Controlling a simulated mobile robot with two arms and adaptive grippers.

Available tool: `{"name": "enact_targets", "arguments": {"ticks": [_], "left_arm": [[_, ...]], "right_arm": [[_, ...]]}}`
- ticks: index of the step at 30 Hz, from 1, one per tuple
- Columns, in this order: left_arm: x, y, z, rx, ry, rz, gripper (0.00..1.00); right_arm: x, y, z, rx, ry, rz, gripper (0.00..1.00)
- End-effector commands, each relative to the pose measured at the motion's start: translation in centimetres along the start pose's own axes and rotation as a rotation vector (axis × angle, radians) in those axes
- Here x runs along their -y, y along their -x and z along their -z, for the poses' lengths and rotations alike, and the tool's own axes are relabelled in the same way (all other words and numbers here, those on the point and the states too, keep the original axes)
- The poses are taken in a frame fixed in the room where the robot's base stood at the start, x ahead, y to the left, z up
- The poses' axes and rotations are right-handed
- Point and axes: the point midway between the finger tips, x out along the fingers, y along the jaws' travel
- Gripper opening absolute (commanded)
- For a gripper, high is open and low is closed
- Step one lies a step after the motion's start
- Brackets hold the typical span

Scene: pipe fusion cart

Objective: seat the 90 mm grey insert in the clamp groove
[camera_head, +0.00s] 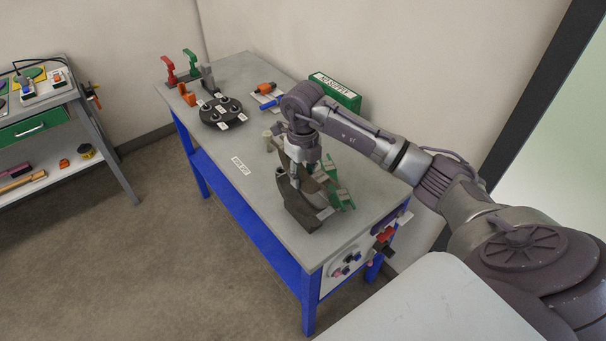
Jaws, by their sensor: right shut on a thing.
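My right gripper (296,181) reaches down over the clamp near the front right of the blue-legged table. It is shut on a small grey piece, mostly hidden by the fingers; I cannot tell its size or whether it touches the groove. The clamp has a dark grey curved body (301,212) and green parts (342,194) on its right side. The clamp groove is largely hidden behind the gripper. My left gripper is not in view.
On the grey tabletop (226,153) are a black round holder (222,113) with labels, red (169,69) and green (193,62) levers, an orange tool (266,88) and a green box (336,93). A second bench (102,143) stands left. The table's front left is mostly clear.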

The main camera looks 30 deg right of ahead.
Motion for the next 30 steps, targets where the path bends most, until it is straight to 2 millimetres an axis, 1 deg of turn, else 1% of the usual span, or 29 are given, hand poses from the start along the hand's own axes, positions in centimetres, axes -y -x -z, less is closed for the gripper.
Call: {"name": "enact_targets", "arguments": {"ticks": [3,7,18,23,30], "left_arm": [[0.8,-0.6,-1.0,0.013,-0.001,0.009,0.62],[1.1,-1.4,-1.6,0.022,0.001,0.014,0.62],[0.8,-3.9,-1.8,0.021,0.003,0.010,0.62],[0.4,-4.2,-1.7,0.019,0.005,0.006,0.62],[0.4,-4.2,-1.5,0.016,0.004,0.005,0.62]], "right_arm": [[0.0,-0.7,0.0,0.002,-0.001,0.000,0.00],[0.0,-1.8,0.0,0.001,-0.001,0.000,0.00],[0.0,-5.0,-0.1,0.002,-0.001,-0.001,0.00],[0.0,-5.5,-0.1,0.002,-0.001,-0.001,0.00],[0.0,-5.5,-0.1,0.002,-0.001,-0.001,0.00]]}}
